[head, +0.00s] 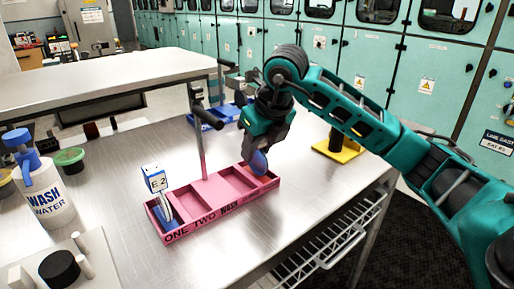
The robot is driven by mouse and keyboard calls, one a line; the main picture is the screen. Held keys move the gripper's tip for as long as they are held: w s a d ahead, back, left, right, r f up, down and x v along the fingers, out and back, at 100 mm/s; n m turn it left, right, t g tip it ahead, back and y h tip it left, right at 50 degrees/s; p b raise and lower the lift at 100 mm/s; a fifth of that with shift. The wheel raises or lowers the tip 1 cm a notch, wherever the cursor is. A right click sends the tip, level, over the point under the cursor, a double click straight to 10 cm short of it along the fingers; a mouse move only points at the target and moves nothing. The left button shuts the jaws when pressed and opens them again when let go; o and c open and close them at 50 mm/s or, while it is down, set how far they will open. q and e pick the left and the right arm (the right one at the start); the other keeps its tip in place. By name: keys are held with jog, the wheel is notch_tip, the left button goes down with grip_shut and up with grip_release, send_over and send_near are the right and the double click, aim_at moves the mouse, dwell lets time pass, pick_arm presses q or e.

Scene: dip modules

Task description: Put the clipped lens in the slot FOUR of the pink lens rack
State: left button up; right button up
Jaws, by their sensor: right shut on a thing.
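The pink lens rack (218,221) lies on the steel table, a row of compartments with ONE, TWO and WASH lettered on its front wall; the lettering farther right is too small to read. My right gripper (261,148) is over the rack's right end, pointing down and shut on a bluish round lens (259,162). The lens's lower edge is at or just above the rightmost compartment; I cannot tell whether it touches. The clip is hidden by the fingers. Another lens (165,208) stands in the leftmost compartment under a tag marked E 2 (155,179). My left gripper is not in view.
A WASH WATER bottle (44,189) stands left.

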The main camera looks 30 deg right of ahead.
jog(key=shift+f, duration=0.15)
jog(key=o, duration=1)
jog(key=shift+o, duration=0.2)
jog(key=shift+r, duration=0.3)
jog(key=p+v, duration=0.1)
jog(key=v, duration=1.1)
jog(key=shift+p, duration=0.35)
jog(key=shift+s+f, duration=0.1)
